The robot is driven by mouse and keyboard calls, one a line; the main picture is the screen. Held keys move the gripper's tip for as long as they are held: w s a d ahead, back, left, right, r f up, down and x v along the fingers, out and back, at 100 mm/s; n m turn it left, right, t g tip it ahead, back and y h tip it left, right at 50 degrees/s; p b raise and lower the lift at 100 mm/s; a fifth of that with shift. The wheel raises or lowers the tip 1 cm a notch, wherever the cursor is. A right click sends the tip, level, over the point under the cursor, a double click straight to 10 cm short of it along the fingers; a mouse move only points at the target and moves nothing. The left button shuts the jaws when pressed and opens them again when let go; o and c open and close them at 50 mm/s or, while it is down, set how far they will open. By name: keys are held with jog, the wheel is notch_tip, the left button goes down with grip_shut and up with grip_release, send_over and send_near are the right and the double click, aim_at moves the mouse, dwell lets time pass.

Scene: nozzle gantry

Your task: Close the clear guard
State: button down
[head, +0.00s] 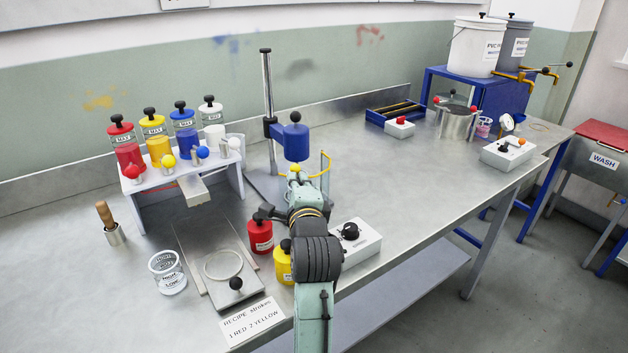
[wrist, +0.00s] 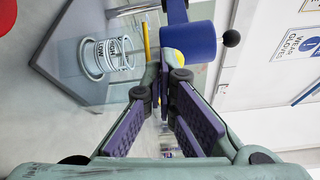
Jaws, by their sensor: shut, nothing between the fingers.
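The clear guard shows in the head view mainly as a thin yellow edge (head: 327,166) to the right of the blue nozzle head (head: 291,142) on its post; its clear panel is hard to make out. In the wrist view a yellow strip (wrist: 146,42), likely the guard's edge, runs just beyond the fingertips, left of the blue nozzle head (wrist: 188,41). My gripper (head: 296,178) is shut and empty, in front of and below the nozzle head. Its fingertips also show in the wrist view (wrist: 164,72). Whether they touch the guard I cannot tell.
A clear marked cup (wrist: 106,57) stands on a grey plate in the wrist view. Red (head: 260,236) and yellow (head: 284,262) pots and a switch box (head: 354,243) stand close to my arm.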

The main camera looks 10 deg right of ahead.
jog(key=shift+w+a+m+h, duration=0.3)
jog(key=shift+w+a+h, duration=0.25)
jog(key=shift+a, duration=0.35)
jog(key=shift+w+a+m+h, duration=0.3)
jog(key=shift+w+a+h, duration=0.25)
jog(key=shift+a, duration=0.3)
jog(key=shift+d+f, duration=0.1)
